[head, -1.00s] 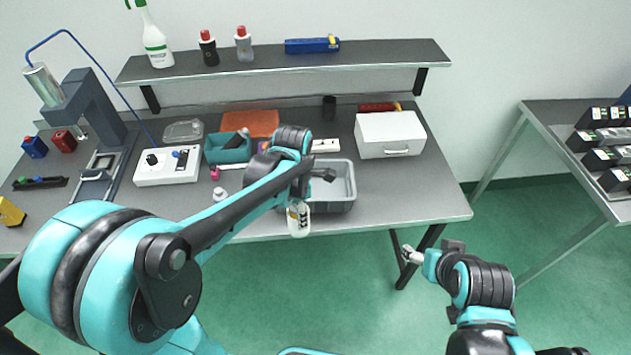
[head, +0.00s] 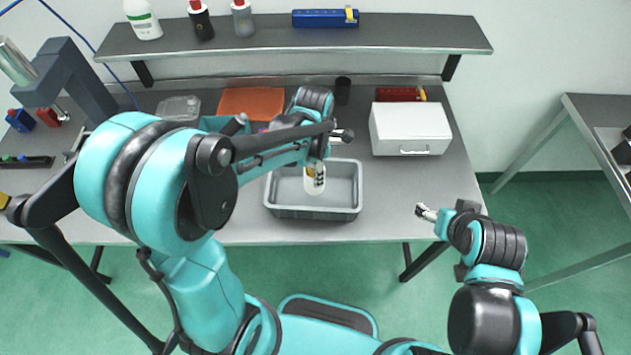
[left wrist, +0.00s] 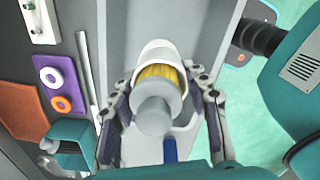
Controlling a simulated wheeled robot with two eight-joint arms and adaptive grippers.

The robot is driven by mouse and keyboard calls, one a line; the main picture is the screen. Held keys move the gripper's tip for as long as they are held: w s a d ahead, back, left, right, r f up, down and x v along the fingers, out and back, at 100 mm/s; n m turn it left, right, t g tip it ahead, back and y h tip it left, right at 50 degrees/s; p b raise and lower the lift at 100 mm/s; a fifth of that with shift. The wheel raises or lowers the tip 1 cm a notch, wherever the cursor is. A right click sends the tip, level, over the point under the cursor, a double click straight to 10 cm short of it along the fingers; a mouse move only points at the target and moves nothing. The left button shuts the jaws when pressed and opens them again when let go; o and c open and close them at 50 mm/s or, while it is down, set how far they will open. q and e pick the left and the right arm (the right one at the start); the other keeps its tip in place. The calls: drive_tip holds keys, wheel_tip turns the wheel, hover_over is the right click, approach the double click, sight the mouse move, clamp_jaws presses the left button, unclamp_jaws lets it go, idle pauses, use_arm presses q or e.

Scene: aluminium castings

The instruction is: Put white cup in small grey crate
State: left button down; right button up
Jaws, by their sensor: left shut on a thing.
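My left gripper (head: 322,160) is shut on a white rounded thing, which I take for the white cup (head: 315,184).
A white box (head: 410,128) stands right of the crate, with a dark cylinder (head: 342,91) behind. An orange mat (head: 252,103) lies behind my left arm. A shelf (head: 300,37) with bottles runs above the table.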

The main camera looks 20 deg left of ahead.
sight(309, 187)
use_arm(q)
drive_tip(key=shift+f+b, duration=0.55)
drive_tip(key=shift+f, duration=2.1)
drive_tip(key=c, duration=0.8)
unclamp_jaws()
drive_tip(key=shift+f, duration=0.1)
drive_tip(key=shift+o, duration=0.2)
